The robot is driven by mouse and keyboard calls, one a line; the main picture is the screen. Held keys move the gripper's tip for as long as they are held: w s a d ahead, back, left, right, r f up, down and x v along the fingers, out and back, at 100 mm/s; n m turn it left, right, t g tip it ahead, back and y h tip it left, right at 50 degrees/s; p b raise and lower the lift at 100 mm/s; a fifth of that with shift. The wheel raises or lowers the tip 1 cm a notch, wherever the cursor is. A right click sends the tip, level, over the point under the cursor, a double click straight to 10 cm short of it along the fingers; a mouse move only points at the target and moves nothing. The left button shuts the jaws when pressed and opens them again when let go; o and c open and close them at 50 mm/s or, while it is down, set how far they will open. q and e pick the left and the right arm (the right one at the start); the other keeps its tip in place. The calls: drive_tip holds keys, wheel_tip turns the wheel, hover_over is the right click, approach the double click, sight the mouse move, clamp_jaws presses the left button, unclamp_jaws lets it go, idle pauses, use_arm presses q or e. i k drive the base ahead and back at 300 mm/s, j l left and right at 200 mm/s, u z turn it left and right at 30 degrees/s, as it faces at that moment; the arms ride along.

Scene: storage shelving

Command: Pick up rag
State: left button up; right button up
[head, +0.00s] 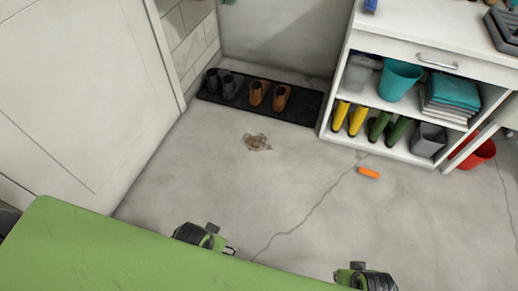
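I cannot tell for certain which thing is the rag. Folded teal cloth-like items (456,90) lie on top of a grey-white stack on the upper shelf at the right. A small orange object (369,172) lies on the floor in front of the shelf unit; its material is too small to tell.
The white shelf unit (400,45) holds a teal bucket (399,80), yellow boots (348,116), green boots (388,129) and a grey bin (428,140). A red bucket (478,154) stands right. A black mat (300,108) bears shoes. A brown stain (256,142) marks open floor.

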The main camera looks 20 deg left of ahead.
sight(376, 175)
drive_tip(key=i+l, duration=0.25)
drive_tip(key=i, duration=0.15)
drive_tip(key=i+l+z, duration=0.1)
drive_tip(key=i, duration=0.3)
drive_tip(key=i+l, duration=0.3)
drive_tip(key=i+l+z, duration=0.1)
drive_tip(key=i, duration=0.4)
drive_tip(key=l, duration=0.1)
